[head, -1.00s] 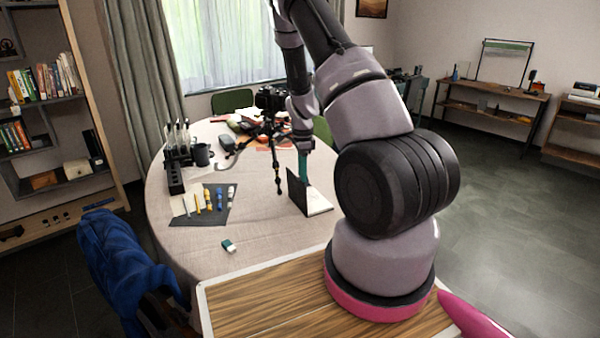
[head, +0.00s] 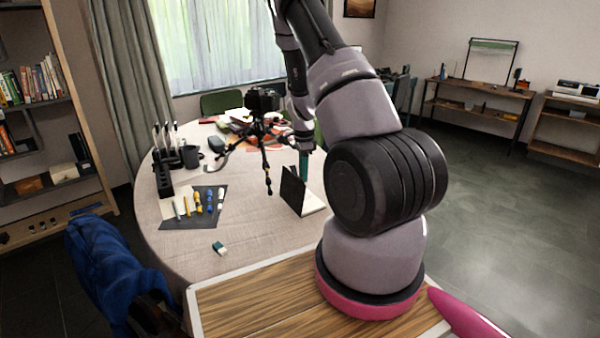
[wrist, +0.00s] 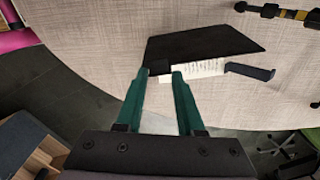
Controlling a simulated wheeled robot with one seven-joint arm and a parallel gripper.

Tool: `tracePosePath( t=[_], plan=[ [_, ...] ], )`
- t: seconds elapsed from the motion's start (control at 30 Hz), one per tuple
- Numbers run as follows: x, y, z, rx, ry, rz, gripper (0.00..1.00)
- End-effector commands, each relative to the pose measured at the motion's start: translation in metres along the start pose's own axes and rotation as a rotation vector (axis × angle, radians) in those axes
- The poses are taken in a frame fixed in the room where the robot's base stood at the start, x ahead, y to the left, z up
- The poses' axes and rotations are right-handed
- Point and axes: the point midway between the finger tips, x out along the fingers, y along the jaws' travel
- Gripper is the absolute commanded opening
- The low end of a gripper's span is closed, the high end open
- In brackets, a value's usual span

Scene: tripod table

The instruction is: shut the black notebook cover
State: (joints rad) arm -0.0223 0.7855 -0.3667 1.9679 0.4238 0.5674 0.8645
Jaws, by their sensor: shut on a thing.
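The black notebook lies on the round table with its cover (head: 292,190) standing up steeply and its white pages (head: 312,204) bare to the right. In the wrist view the dark cover (wrist: 205,43) spreads beyond my fingertips, with a strip of white page (wrist: 199,69) beside it. My gripper (wrist: 160,73) has green fingers and is shut on a dark edge of the cover between its tips. In the head view my gripper (head: 303,165) reaches down just behind the cover, which partly hides its tips.
A tripod with a camera (head: 263,101) stands close to the left of the notebook. A dark mat (head: 178,222) with several markers, a pen rack (head: 164,178), a mug (head: 192,157) and an eraser (head: 219,248) are farther left. The cloth in front of the notebook is clear.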

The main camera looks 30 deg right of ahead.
Motion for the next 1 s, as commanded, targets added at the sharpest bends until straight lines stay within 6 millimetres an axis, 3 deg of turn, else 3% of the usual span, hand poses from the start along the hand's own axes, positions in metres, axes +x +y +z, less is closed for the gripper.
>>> tracePosePath(
  t=[0.83, 0.87, 0.9, 1.0],
  plan=[
    [0.009, 0.001, -0.021, -0.001, -0.001, 0.003, 0.26],
    [0.009, 0.001, -0.021, -0.001, -0.001, 0.003, 0.48],
    [0.009, 0.001, -0.021, -0.001, -0.001, 0.003, 0.64],
    [0.008, 0.001, -0.021, -0.001, -0.001, 0.002, 0.67]
  ],
)
